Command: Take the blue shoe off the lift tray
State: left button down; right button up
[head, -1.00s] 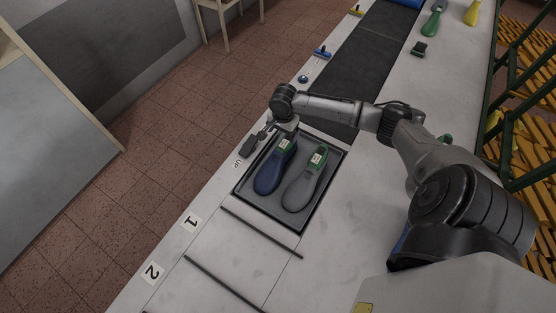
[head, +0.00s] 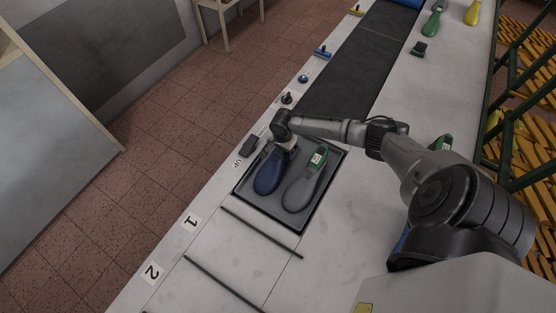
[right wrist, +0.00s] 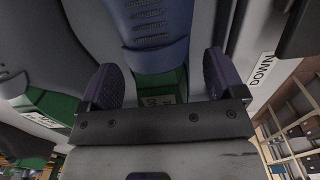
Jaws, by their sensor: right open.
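The blue shoe (head: 269,174) lies on the dark lift tray (head: 268,209), to the left of a grey shoe (head: 301,190). My right gripper (head: 289,146) is over the heel end of the blue shoe and hides its green top in the head view. In the right wrist view the gripper (right wrist: 162,82) is open. Its two fingers stand on either side of the green block (right wrist: 160,88) at the opening of the blue shoe (right wrist: 157,28). Whether they touch it I cannot tell. My left gripper is not in view.
A dark rocker switch (head: 249,146) marked UP and a black knob (head: 286,98) sit on the counter's left edge beside the tray. A dark belt (head: 350,75) runs behind. The counter in front has number labels and thin dark strips, and is otherwise clear.

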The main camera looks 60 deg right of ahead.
jog(key=shift+f, duration=0.15)
jog(key=c, duration=1.6)
